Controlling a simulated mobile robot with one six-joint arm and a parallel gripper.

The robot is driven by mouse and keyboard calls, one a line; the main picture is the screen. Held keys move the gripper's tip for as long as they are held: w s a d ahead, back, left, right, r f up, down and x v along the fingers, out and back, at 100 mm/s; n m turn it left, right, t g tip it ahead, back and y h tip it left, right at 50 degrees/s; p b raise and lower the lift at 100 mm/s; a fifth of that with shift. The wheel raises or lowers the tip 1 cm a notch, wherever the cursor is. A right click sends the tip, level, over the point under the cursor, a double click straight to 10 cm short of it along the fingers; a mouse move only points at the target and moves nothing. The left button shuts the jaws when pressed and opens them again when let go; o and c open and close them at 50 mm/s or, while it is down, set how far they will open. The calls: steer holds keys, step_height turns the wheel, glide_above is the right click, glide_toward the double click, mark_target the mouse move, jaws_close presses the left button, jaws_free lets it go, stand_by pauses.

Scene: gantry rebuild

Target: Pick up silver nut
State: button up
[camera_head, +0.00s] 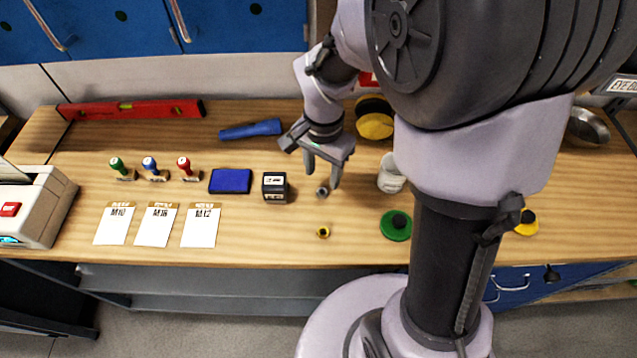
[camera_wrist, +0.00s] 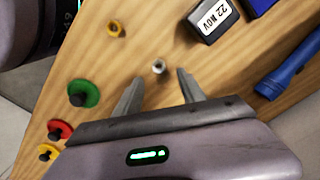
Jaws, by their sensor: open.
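The silver nut (camera_head: 322,192) lies on the wooden bench, to the right of the black date stamp. In the wrist view the silver nut (camera_wrist: 159,67) sits just beyond the fingertips, roughly midway between them. My gripper (camera_head: 322,178) is open and empty, pointing down above the bench close to the nut. In the wrist view both fingers of my gripper (camera_wrist: 155,84) are spread apart. A gold nut (camera_head: 323,232) lies nearer the bench's front edge, and it also shows in the wrist view (camera_wrist: 116,29).
The date stamp (camera_head: 275,187) and blue ink pad (camera_head: 230,181) stand left of the nut. A blue tool (camera_head: 250,129) lies behind. Bench around the nut is clear.

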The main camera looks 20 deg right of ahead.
mark_target(323, 190)
step_height(323, 190, down, 6)
steer(key=b, duration=0.2)
steer(key=shift+r+b, duration=0.1)
steer(key=shift+b, duration=0.3)
steer(key=shift+r, duration=0.15)
steer(key=shift+c, duration=0.5)
jaws_close()
